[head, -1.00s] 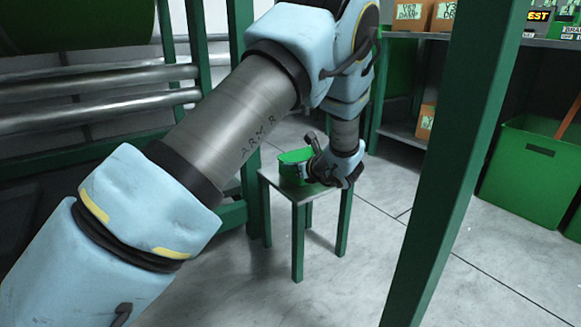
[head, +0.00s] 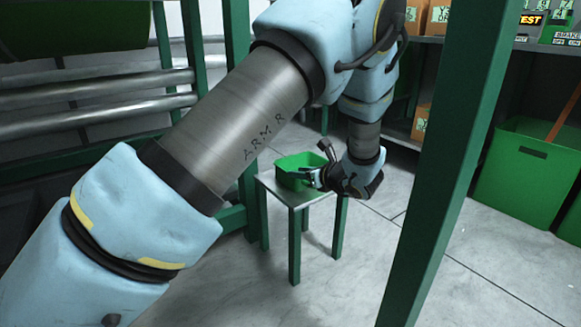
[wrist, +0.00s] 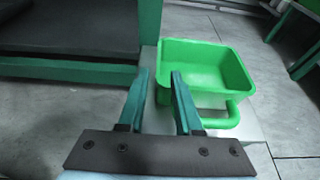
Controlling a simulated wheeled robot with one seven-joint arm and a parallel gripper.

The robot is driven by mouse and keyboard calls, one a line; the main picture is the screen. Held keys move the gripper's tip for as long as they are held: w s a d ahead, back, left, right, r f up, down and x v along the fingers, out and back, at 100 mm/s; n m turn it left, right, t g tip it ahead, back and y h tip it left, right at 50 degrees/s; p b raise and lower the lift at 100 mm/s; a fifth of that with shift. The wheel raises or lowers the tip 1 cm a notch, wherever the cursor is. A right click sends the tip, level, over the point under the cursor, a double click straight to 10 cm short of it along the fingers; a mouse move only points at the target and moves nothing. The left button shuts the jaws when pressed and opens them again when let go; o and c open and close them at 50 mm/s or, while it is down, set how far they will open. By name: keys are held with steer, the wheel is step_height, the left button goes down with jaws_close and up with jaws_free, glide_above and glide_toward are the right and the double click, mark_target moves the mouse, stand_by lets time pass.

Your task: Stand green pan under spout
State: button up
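The green pan (head: 290,178) stands upright on a small grey-topped stool (head: 268,183) with green legs. In the wrist view the pan (wrist: 205,70) is an empty open tub with a loop handle (wrist: 226,118) on its near side. My gripper (head: 318,178) is beside the pan's right side in the head view. In the wrist view my gripper (wrist: 160,74) has its two fingers apart with nothing between them. The right finger is close to the pan's left wall; whether they touch cannot be told. No spout can be made out.
A green post (head: 440,165) rises at front right. Grey pipes (head: 90,100) and a green frame stand at left. A large green bin (head: 520,175) and shelves with boxes are at back right. The floor around the stool is clear.

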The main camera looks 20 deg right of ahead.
steer(key=a+p+v, duration=0.1)
steer(key=v, duration=0.4)
steer(key=w+a+n+g+y, duration=0.3)
steer(key=a+n+g, duration=0.7)
steer(key=a, duration=1.2)
steer(key=s+a+r+n+h, duration=0.1)
steer(key=s+a+n+h, duration=0.1)
steer(key=a+n, duration=0.4)
steer(key=s+a+r+n+g+h, duration=0.1)
steer(key=s+a+r+n+h, duration=0.1)
steer(key=s+a+n, duration=0.3)
steer(key=s+a+r+n+g+h, duration=0.1)
steer(key=s+a+n, duration=0.2)
steer(key=a+n, duration=0.4)
steer(key=n, duration=0.4)
steer(key=shift+s+r+n+h, duration=0.15)
steer(key=shift+s+n+h, duration=0.2)
steer(key=shift+n+h, duration=0.05)
steer(key=shift+a+r, duration=0.1)
steer(key=shift+a, duration=0.05)
step_height(320, 180, up, 45)
steer(key=p, duration=4.5)
